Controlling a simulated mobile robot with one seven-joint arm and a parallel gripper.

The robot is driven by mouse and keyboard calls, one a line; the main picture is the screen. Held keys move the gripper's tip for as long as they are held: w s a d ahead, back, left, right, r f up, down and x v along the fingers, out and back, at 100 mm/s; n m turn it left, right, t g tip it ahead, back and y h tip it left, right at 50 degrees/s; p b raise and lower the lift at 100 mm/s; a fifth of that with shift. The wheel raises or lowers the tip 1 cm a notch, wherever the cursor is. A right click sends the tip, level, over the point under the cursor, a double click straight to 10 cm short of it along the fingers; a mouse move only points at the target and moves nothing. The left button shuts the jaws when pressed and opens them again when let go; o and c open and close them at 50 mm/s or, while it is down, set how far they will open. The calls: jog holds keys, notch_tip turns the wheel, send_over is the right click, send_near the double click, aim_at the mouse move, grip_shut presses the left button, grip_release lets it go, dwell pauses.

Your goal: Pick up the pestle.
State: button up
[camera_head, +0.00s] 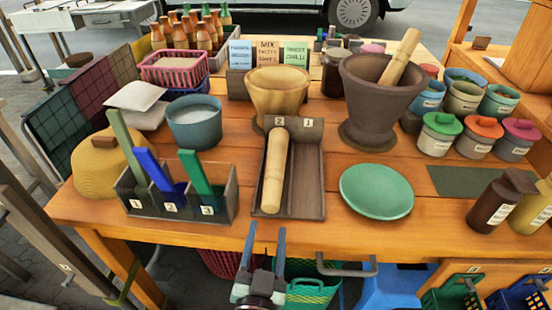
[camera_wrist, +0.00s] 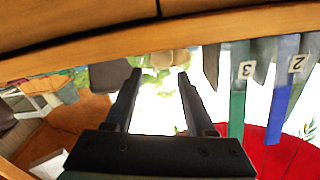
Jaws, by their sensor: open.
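A pale wooden pestle (camera_head: 275,172) lies lengthwise in the left part of a dark wooden tray (camera_head: 310,180) marked 2 and 1. A second wooden pestle (camera_head: 401,58) leans in the large dark mortar (camera_head: 372,105), its lower end hidden inside. My gripper (camera_head: 267,230) is open and empty at the table's front edge, in front of the tray and apart from the lying pestle. In the wrist view my two fingers (camera_wrist: 160,74) stand apart with nothing gripped. A blurred tan shape (camera_wrist: 172,60) shows beyond them; I cannot tell what it is.
A caddy (camera_head: 180,200) with green and blue tools stands left of the tray, and a green plate (camera_head: 377,191) lies right. A tan mortar (camera_head: 276,92) stands behind the tray. Lidded jars (camera_head: 480,137) and bottles (camera_head: 497,197) fill the right. A table edge (camera_wrist: 150,42) crosses the wrist view.

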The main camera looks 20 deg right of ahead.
aim_at(270, 208)
jog(key=shift+p+x, duration=0.65)
jog(key=shift+x, duration=2.4)
jog(key=shift+a+f, duration=0.1)
grip_shut()
